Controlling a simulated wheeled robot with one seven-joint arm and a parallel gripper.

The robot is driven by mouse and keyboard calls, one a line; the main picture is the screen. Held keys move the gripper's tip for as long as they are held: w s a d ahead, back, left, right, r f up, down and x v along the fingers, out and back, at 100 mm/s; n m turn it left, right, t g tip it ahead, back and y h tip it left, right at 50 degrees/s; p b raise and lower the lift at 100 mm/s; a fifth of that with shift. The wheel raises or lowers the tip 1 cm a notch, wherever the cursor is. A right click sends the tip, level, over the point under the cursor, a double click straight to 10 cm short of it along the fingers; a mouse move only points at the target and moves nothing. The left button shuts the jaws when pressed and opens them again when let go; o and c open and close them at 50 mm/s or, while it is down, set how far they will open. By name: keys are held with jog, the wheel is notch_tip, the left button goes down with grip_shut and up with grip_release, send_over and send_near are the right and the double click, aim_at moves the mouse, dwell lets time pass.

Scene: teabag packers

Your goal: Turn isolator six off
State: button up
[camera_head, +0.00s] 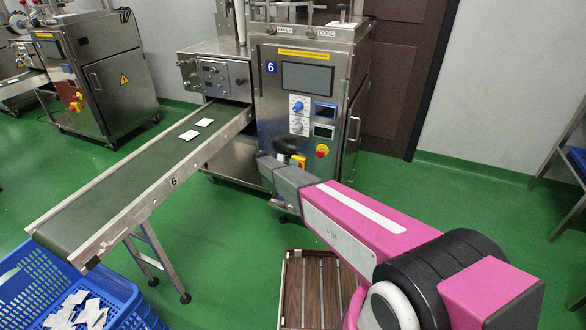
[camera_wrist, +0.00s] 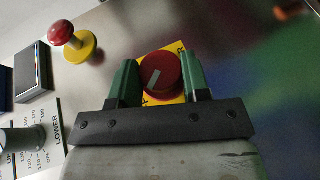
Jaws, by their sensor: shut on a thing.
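Machine six (camera_head: 300,95) stands in the middle of the head view, with a blue 6 plate on its front. Its isolator is a red rotary knob (camera_wrist: 161,73) on a yellow plate (camera_wrist: 176,98) in the wrist view, with a pale line slanting across its face. My gripper (camera_wrist: 160,80) is shut on this knob, with one green finger on each side. In the head view my gripper (camera_head: 278,160) reaches the lower front of the machine, and the arm hides most of the isolator; part of its yellow plate (camera_head: 299,161) shows.
A red emergency button (camera_head: 321,151) on a yellow base sits right of the isolator; it also shows in the wrist view (camera_wrist: 61,33). A conveyor (camera_head: 150,165) runs left, with a blue crate (camera_head: 30,280) below.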

jog(key=shift+h, duration=0.3)
jog(key=o, duration=0.9)
jog(key=shift+o, duration=0.2)
jog(key=shift+a, duration=0.1)
jog(key=v, duration=1)
jog(key=shift+a, duration=0.3)
jog(key=shift+s, duration=0.1)
